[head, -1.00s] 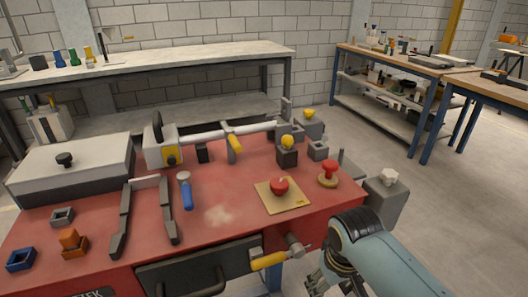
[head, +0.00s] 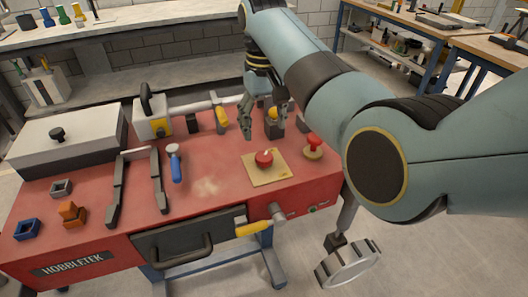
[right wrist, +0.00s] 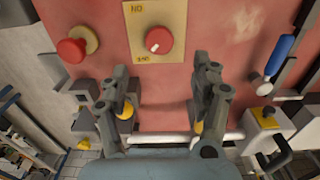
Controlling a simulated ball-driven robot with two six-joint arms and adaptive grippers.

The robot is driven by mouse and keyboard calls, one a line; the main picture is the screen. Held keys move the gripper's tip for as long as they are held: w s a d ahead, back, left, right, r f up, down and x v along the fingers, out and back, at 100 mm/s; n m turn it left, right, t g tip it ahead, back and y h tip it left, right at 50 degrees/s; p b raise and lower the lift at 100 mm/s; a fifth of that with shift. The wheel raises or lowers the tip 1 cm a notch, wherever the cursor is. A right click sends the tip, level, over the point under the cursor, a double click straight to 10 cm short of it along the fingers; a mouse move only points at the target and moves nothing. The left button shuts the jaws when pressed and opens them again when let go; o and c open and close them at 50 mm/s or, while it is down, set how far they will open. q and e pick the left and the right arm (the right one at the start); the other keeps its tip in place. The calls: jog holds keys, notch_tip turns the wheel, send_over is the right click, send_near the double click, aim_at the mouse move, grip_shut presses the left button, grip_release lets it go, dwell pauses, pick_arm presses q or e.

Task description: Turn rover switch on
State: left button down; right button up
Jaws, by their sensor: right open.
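The rover switch is a red round knob (head: 264,158) with a small white mark, on a square tan plate (head: 281,176) on the red table. In the right wrist view the knob (right wrist: 152,43) shows its white mark toward the plate's lower edge. That plate (right wrist: 176,12) has lettering at its upper left and smaller, blurred lettering at its lower left. My right gripper (head: 264,130) is open and empty, pointing down above the table just behind the plate. In the right wrist view its fingers (right wrist: 162,70) stand apart, with the knob beyond them. My left gripper is not seen.
A red mushroom-shaped button (head: 313,142) stands right of the plate. A yellow-knobbed block (head: 273,124) is close behind the gripper. A blue-handled tool (head: 175,165) lies to the left. A yellow-handled crank (head: 252,229) sticks out at the front edge. Bare tabletop lies left of the plate.

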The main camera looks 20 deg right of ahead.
aim_at(264, 156)
notch_tip(264, 156, down, 9)
jog(key=shift+f+b, duration=0.1)
jog(key=shift+b, duration=0.3)
jog(key=c, duration=1.2)
